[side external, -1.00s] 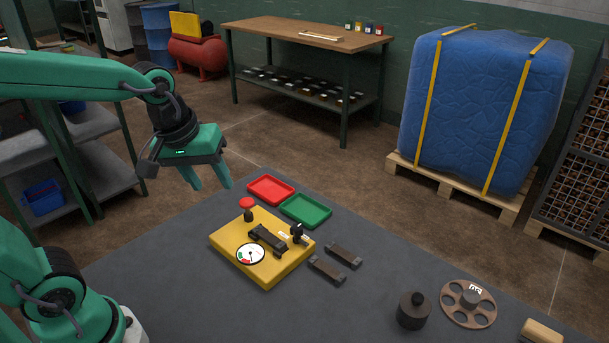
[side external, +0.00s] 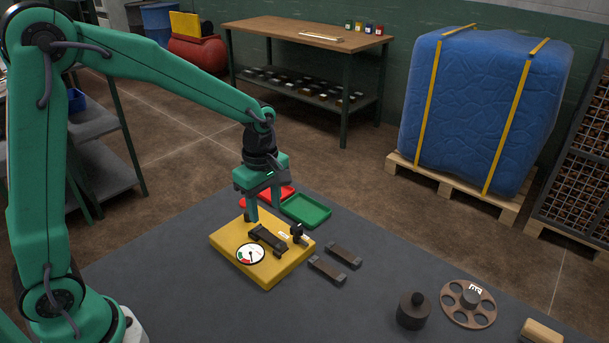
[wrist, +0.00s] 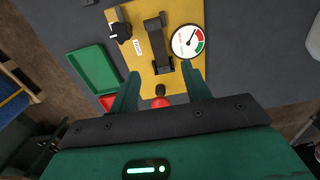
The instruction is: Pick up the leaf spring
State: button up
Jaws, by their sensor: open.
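A yellow fixture (side external: 268,277) lies on the dark table, with a dark, narrow strip (side external: 266,238) across blocks on its top; it looks like the leaf spring. The strip also shows in the wrist view (wrist: 154,38). Two more flat dark bars, a far one (side external: 344,254) and a near one (side external: 327,269), lie right of the fixture; I cannot tell whether they are springs too. My gripper (side external: 264,208) is open and points down above the fixture's far-left part.
The fixture carries a dial gauge (side external: 250,254) and a black knob (side external: 297,231). A red tray (side external: 286,193) and a green tray (side external: 306,210) lie behind it. The table's front middle is clear.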

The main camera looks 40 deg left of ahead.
aim_at(269, 235)
jog(key=shift+d+f, duration=0.15)
jog(key=shift+f, duration=3.8)
jog(key=shift+c, duration=0.5)
grip_shut()
